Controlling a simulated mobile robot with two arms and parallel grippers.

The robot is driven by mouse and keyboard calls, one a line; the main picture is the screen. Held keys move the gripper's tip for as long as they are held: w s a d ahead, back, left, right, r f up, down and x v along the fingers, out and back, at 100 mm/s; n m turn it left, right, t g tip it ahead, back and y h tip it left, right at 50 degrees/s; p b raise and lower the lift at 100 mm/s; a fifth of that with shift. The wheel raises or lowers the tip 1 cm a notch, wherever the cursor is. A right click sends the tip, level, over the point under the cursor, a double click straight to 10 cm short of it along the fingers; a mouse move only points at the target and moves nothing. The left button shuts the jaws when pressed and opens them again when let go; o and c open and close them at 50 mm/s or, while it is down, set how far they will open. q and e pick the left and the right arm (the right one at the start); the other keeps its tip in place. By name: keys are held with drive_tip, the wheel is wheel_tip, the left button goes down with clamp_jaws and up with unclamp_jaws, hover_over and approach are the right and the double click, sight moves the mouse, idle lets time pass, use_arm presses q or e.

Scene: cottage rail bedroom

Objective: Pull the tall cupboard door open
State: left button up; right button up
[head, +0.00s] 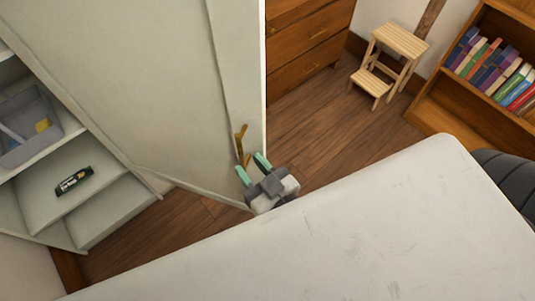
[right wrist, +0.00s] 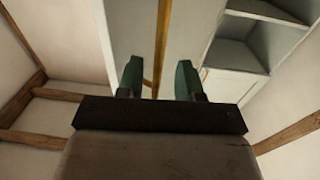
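The tall cupboard door (head: 130,80) is a pale cream panel that stands swung out from the cupboard, so the shelves (head: 110,205) on the left show. Its brass handle (head: 241,143) is on the door face near the free edge. My right gripper (head: 253,169) has green fingertips and is open at the lower end of the handle. In the right wrist view, the brass handle bar (right wrist: 163,40) runs between the spread fingertips (right wrist: 159,80), with a gap on each side. I cannot tell how deep it sits between them. My left gripper is not in view.
A grey bin (head: 30,125) and a small black packet (head: 75,181) are on the cupboard shelves. A wooden drawer chest (head: 310,35), a step stool (head: 400,40) and a bookcase (head: 440,115) stand farther back. Bare wood floor (head: 310,125) lies right of the door.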

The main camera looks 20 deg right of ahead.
drive_tip(key=b+v, duration=0.1)
drive_tip(key=v, duration=0.5)
drive_tip(key=shift+s, duration=0.35)
